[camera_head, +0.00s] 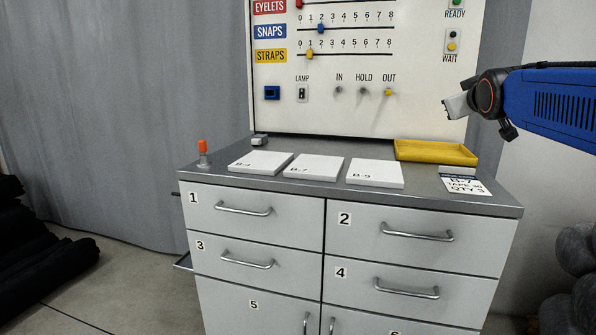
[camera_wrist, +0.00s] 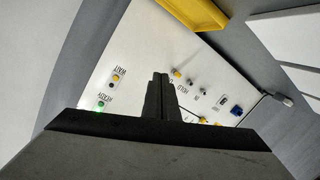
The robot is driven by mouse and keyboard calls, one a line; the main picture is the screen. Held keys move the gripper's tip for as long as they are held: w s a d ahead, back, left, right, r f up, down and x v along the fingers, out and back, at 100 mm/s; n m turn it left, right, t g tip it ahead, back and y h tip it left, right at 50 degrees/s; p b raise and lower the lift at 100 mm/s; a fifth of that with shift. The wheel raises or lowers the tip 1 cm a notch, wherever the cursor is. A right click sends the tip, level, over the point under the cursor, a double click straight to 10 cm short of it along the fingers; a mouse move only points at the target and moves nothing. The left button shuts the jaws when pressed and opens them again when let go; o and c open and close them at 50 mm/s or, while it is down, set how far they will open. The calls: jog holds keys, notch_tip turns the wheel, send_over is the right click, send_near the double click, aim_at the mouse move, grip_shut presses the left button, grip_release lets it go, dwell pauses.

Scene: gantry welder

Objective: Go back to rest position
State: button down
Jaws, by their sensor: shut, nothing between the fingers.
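My gripper (camera_head: 456,106) is in the air at the upper right of the head view, in front of the right part of the white control panel (camera_head: 420,50) and above the yellow tray (camera_head: 437,152). Its fingers are shut with nothing between them. In the wrist view the closed fingers (camera_wrist: 160,82) point toward the panel (camera_wrist: 135,50), seen turned over. My gripper appears apart from the panel and the tray, and holds nothing.
A grey cabinet (camera_head: 262,232) with numbered drawers stands below. On its top are white blocks (camera_head: 312,167), an orange-tipped object (camera_head: 203,152) and a label card (camera_head: 465,185). Dark rolls (camera_head: 40,245) lie left; rounded grey objects (camera_head: 577,260) stand right. Floor shows at lower left.

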jog(key=s+a+f+g, duration=0.1)
jog(key=s+a+f, duration=0.1)
jog(key=s+f, duration=0.3)
jog(key=s+a+f+m+g+y, duration=0.1)
jog(key=s+a+f+g, duration=0.1)
jog(key=s+f, duration=0.3)
jog(key=s+a+f+g, duration=0.2)
jog(key=s+f, duration=0.3)
jog(key=f, duration=0.5)
jog(key=shift+s+a+f+m+y, duration=0.1)
jog(key=shift+a+f+m+y, duration=0.05)
jog(key=shift+m+y, duration=0.2)
jog(key=s+a+f+g+y, duration=0.1)
jog(key=s+a+f+g, duration=0.1)
jog(key=s+f, duration=0.8)
jog(key=s+a+f+m+g, duration=0.1)
jog(key=s+f+g, duration=0.3)
jog(key=s+f, duration=0.6)
jog(key=shift+s+a+f+y, duration=0.35)
jog(key=shift+s+a, duration=0.15)
jog(key=shift+a, duration=0.35)
